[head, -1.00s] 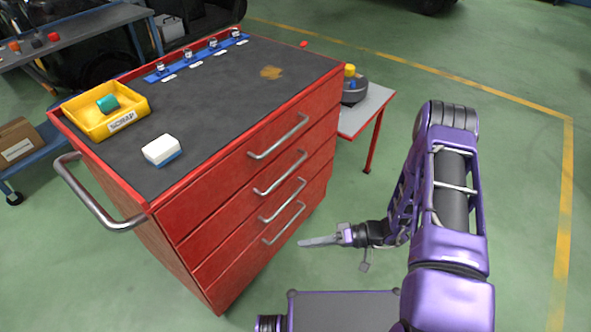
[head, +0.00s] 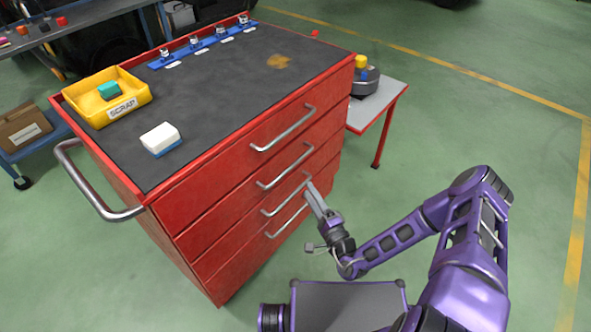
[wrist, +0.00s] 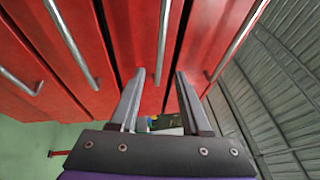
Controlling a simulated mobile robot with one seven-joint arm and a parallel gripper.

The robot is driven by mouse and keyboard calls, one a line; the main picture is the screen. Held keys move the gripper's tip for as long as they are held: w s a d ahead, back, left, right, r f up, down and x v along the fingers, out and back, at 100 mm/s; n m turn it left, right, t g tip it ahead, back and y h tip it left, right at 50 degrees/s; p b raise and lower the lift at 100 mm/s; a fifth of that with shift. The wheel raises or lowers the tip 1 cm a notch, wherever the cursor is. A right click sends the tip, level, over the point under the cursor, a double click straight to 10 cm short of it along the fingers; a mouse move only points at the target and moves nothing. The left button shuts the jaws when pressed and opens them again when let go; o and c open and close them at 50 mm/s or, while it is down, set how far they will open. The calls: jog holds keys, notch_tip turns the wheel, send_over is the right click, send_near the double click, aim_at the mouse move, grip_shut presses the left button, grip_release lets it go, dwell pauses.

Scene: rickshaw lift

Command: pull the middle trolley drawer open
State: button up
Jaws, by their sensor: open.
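The red trolley (head: 215,226) shows several drawers stacked in its front, each with a silver bar handle, and all look closed. The second handle from the top (head: 285,166) also shows in the wrist view (wrist: 163,40), where its near end appears between my two fingers. The third handle (head: 284,196) lies just below and shows left of the fingers in the wrist view (wrist: 70,43). My gripper (head: 313,192) is open and empty, pointing at the drawer fronts near the right ends of these handles. I cannot tell whether a finger touches a handle.
On the trolley top are a yellow scrap bin (head: 76,108) and a white-and-blue block (head: 160,138). A push handle (head: 82,190) juts from its left side. A grey side table (head: 385,101) stands behind right. Green floor on the right is clear.

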jog(key=b+x, duration=0.1)
jog(key=x, duration=0.9)
jog(key=shift+c, duration=0.2)
grip_shut()
jog(key=shift+r, duration=0.1)
dwell(0.9)
